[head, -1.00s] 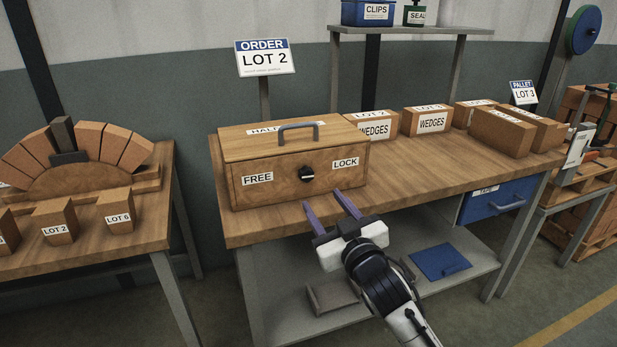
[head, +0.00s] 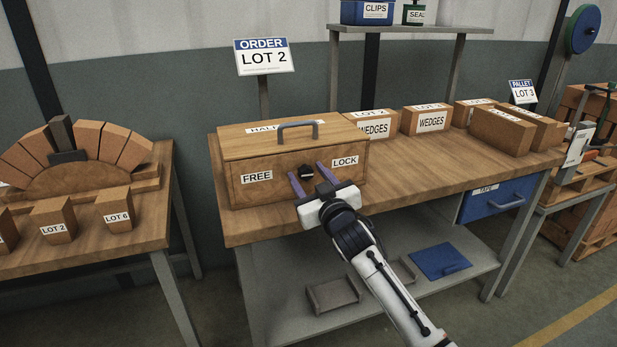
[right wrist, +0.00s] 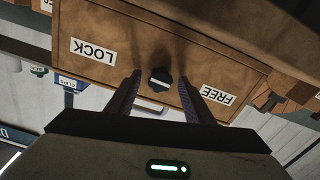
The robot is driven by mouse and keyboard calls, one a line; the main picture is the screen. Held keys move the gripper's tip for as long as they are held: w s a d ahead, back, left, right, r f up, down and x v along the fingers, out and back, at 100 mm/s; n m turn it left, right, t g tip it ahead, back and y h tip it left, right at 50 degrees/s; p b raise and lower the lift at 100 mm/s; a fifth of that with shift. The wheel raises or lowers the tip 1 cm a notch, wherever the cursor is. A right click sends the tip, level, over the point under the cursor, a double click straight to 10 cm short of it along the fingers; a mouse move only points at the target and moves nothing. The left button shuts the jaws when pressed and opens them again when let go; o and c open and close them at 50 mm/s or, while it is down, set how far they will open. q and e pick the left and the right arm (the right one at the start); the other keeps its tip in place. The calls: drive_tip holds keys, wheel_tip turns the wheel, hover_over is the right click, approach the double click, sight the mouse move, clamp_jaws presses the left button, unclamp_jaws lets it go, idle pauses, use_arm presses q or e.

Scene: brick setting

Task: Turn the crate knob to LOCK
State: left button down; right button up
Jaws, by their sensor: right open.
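The wooden crate (head: 300,188) stands on the workbench. Its front carries a FREE label (head: 257,177) at left and a LOCK label (head: 345,161) at right. The black knob (head: 306,172) sits between them; in the right wrist view the knob (right wrist: 159,84) shows a white mark lying roughly level, but I cannot tell which end points. My right gripper (head: 307,170) is open in front of the crate, one purple finger on each side of the knob. In the right wrist view both fingers (right wrist: 160,82) stand apart from the knob with visible gaps. My left gripper is out of view.
The crate lid has a grey handle (head: 298,125). WEDGES boxes (head: 432,122) stand behind to the right on the bench (head: 400,190). An ORDER LOT 2 sign (head: 264,57) rises behind the crate.

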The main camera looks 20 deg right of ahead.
drive_tip(key=c, duration=1.1)
drive_tip(key=shift+o, duration=0.2)
